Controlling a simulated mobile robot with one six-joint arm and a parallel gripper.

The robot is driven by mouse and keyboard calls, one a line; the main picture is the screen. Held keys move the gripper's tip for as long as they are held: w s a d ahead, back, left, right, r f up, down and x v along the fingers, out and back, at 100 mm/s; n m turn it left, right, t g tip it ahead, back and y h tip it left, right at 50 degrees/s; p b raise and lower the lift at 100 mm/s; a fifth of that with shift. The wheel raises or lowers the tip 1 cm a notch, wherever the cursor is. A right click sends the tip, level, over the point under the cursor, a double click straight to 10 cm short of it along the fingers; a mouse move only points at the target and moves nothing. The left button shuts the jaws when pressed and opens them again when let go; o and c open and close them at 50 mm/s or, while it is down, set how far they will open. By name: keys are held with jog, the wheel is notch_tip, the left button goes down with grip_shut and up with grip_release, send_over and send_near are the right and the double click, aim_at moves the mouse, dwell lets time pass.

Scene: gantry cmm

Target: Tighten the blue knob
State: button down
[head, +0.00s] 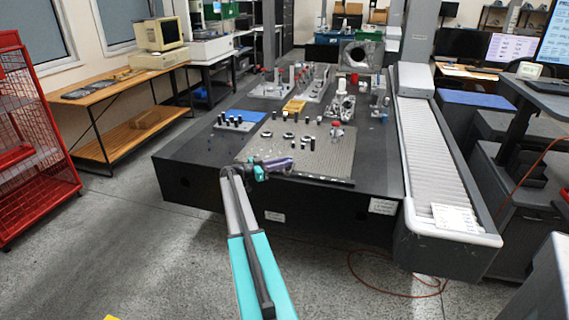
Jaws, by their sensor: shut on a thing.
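My gripper (286,163) is at the front edge of the grey perforated plate (325,165), on the near side of the dark granite table. It reaches in from the left, with a purple-blue body pointing right. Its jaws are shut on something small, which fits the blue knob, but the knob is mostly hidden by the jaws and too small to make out. I cannot tell its angle or how far it is turned.
A block with dark knobs (234,121) sits left on the granite table (190,157). Several dark round parts and a red-topped part (336,128) stand on the plate. A yellow block (294,106) and metal fixtures lie behind. A ribbed grey rail (430,150) bounds the right.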

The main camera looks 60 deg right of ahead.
jog(key=shift+r, duration=0.2)
jog(key=c, duration=1.6)
grip_release()
jog(key=shift+o, duration=0.2)
jog(key=shift+f, duration=0.1)
jog(key=shift+a, duration=0.15)
jog(key=b+v, duration=0.1)
jog(key=v, duration=1.2)
jog(key=shift+w+a, duration=0.2)
